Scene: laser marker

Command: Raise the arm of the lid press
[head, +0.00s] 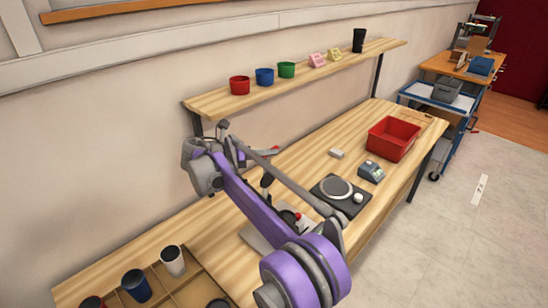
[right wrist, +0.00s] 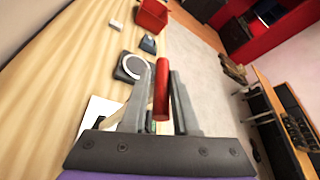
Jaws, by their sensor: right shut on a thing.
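The red handle (right wrist: 162,88) of the lid press lies between the two grey fingers of my right gripper (right wrist: 155,105) in the right wrist view. The fingers are shut on it. In the head view the red handle (head: 268,152) shows at the fingertips of my right gripper (head: 258,152), above the bench. The pale base of the press (head: 256,238) shows in part on the bench below my purple arm; it also shows in the right wrist view (right wrist: 97,112). My arm hides most of the press, so its arm's angle is hard to tell. My left gripper is not in view.
A black plate device with a round disc (head: 336,188), a small blue-grey device (head: 370,172), a white block (head: 336,153) and a red bin (head: 405,150) stand farther along the bench. A shelf (head: 210,103) with cups runs behind. A compartment tray (head: 186,288) with cups is front left.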

